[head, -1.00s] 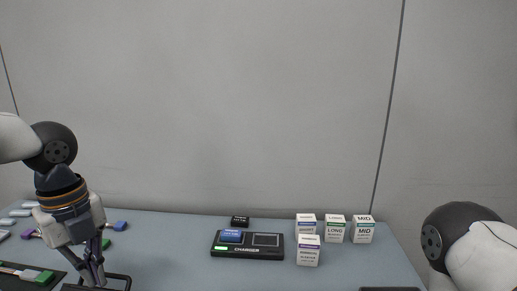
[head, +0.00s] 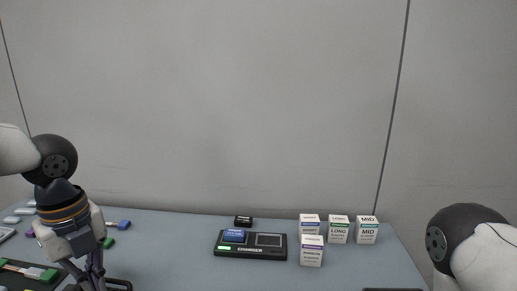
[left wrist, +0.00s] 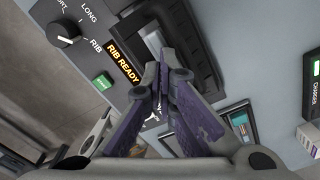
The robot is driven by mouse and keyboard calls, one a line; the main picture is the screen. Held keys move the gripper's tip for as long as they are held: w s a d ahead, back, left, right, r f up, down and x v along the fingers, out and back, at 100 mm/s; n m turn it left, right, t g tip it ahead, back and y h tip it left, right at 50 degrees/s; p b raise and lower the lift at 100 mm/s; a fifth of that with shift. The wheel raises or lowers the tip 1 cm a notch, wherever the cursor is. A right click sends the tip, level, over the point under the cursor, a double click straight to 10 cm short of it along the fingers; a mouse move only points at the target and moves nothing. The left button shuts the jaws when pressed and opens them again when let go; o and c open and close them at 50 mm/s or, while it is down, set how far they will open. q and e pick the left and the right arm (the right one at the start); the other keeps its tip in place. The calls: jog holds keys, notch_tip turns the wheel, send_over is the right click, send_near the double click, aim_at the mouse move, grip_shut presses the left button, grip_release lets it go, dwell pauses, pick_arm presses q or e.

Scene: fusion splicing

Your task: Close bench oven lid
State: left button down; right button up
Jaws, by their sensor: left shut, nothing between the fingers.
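The bench oven (left wrist: 125,18) shows in the left wrist view as a grey panel with a dial, a green button and a display reading RIB READY. A dark, thick-framed part (left wrist: 205,45), seemingly its lid, lies beside the display; its exact angle is hard to tell. My left gripper (left wrist: 163,72) is shut and empty, its fingertips over the near edge of the dark part; contact cannot be told. In the head view the left gripper (head: 92,284) points down at the lower left, beside a dark bar (head: 119,284). My right gripper is out of view.
A charger (head: 250,246) with a blue battery stands mid-bench, with a small black block (head: 243,221) behind it. Several white boxes (head: 338,229) stand right of it. A tray (head: 25,272) and small coloured tools lie at the left. The bench between charger and left arm is mostly clear.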

pick_arm(q)
jog(key=shift+s+f, duration=0.3)
jog(key=shift+f, duration=0.7)
jog(key=shift+s+f, duration=0.25)
jog(key=shift+f, duration=0.7)
